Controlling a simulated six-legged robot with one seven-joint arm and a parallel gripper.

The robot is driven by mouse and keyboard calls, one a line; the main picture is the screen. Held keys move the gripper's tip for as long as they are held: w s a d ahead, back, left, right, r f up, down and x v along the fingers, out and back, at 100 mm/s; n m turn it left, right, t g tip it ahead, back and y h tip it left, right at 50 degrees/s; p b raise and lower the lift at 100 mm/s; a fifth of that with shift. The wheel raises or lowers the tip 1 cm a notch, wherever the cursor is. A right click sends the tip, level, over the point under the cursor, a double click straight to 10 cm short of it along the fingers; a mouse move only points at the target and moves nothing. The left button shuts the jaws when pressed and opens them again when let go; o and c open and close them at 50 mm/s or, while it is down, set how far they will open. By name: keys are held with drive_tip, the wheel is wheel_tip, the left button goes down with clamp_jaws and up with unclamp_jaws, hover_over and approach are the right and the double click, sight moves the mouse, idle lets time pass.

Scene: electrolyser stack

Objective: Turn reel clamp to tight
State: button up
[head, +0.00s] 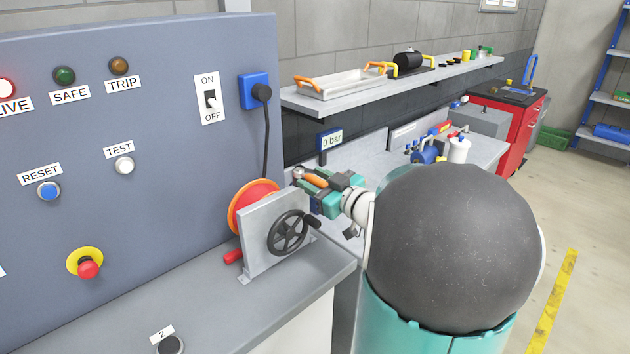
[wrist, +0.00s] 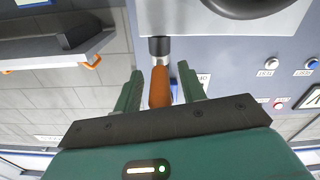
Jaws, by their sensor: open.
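The reel (head: 250,203) has an orange rim and red middle, behind a grey bracket (head: 262,240) on the bench. A black handwheel (head: 289,233) with a black knob is on the bracket's front. An orange handle (head: 315,181) is by the bracket's top right corner; it looks like the clamp lever. In the wrist view this orange handle (wrist: 159,90) has a metal neck and black end by the bracket (wrist: 218,32). My gripper (wrist: 160,74) is open, its green fingers on both sides of the handle. In the head view my gripper (head: 318,194) partly hides it. I cannot tell whether they touch.
A grey panel (head: 130,180) with switches stands behind the reel. A red handle (head: 233,256) sticks out low beside the bracket. A shelf (head: 400,88) with a tray runs along the wall. The bench top (head: 240,310) in front of the bracket is mostly clear.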

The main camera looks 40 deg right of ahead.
drive_tip(key=shift+w, duration=0.1)
clamp_jaws()
